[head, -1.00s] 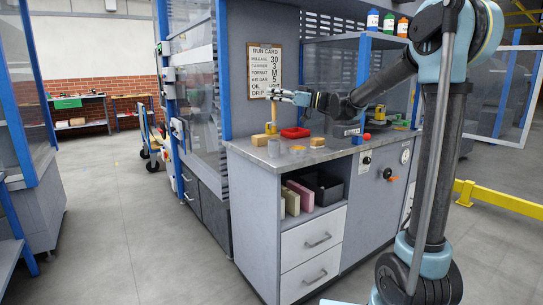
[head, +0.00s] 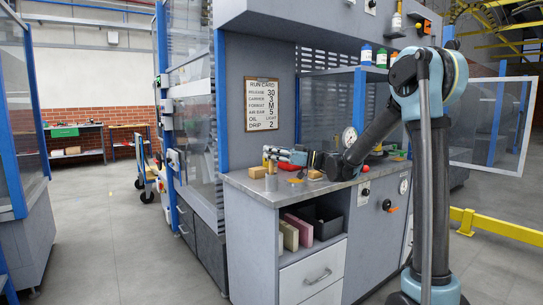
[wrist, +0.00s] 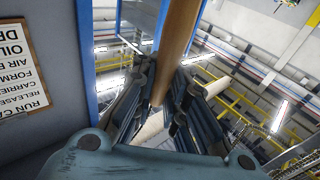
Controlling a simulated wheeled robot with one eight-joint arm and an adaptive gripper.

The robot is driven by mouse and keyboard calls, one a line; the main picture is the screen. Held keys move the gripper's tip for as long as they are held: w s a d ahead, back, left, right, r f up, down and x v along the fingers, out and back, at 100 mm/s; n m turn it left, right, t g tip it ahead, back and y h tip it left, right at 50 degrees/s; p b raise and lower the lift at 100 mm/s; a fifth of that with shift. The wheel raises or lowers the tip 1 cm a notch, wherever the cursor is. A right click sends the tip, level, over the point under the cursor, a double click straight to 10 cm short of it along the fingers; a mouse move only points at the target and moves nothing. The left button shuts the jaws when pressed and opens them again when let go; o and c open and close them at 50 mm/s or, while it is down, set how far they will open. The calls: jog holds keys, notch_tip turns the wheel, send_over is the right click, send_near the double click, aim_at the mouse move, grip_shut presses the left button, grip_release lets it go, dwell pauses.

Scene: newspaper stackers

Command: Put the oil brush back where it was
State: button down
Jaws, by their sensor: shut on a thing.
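The oil brush shows in the wrist view as a wooden handle (wrist: 178,42) between the fingers of my gripper (wrist: 165,100). In the head view my gripper (head: 270,153) is low over the left end of the counter, shut on the brush. Only a small yellowish part of the brush (head: 265,161) shows there.
A tan block (head: 257,172) sits left of the cup, and another (head: 314,174) sits to the right. The run card (head: 262,104) hangs on the wall behind. Coloured bottles (head: 366,54) stand on the upper shelf. The grey counter (head: 330,187) has a bare front strip.

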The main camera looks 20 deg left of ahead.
jog(key=c, duration=1.6)
grip_release()
jog(key=d+f, duration=0.1)
jog(key=d, duration=1.1)
jog(key=s+d+f+m+t+h, duration=0.1)
jog(key=s+d+f+m+h, duration=0.8)
jog(key=s+d+f, duration=0.5)
jog(key=s+d+f+m+t+h, duration=0.1)
jog(key=s+d+f+m+h, duration=0.8)
jog(key=s+d+f, duration=0.5)
jog(key=s+d+h, duration=0.1)
jog(key=s+d, duration=0.2)
jog(key=d, duration=0.3)
jog(key=shift+d+f+t, duration=0.2)
jog(key=shift+f+t, duration=0.05)
jog(key=shift+t, duration=0.15)
